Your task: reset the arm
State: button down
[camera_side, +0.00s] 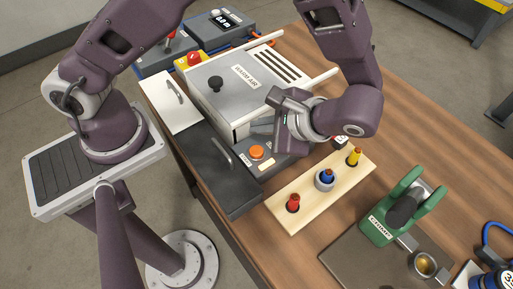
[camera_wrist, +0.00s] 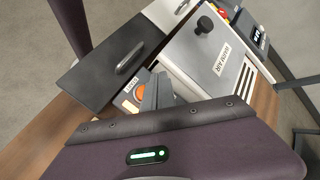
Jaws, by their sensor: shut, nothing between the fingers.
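My gripper (camera_wrist: 158,88) shows in the wrist view as grey fingers closed together, with nothing held. They point toward the grey panel with the orange button (camera_wrist: 138,90); the gap between fingers and panel is hard to judge. In the side view my wrist and hand hang over the table beside the white-grey box (camera_side: 226,88), above the orange button (camera_side: 257,152) panel's right end. The hand hides part of that panel, and the fingertips are hard to make out there.
A wooden rack (camera_side: 276,207) holds red, blue and yellow pegs; a grey ring surrounds the blue one. A dark handled box (camera_side: 207,170) lies left.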

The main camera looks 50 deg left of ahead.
dwell(0.4)
jog(key=s+a+r+n+t+h, duration=0.1)
jog(key=a+r+n+h, duration=0.15)
jog(key=r, duration=0.45)
jog(key=s+a+r+n+t+h, duration=0.1)
jog(key=s+a+r+h, duration=0.2)
jog(key=r, duration=0.4)
jog(key=s+a+r+n+t+h, duration=0.3)
jog(key=s+r+t, duration=0.2)
jog(key=s+r, duration=0.1)
jog(key=shift+s+t, duration=0.25)
jog(key=shift+t, duration=0.05)
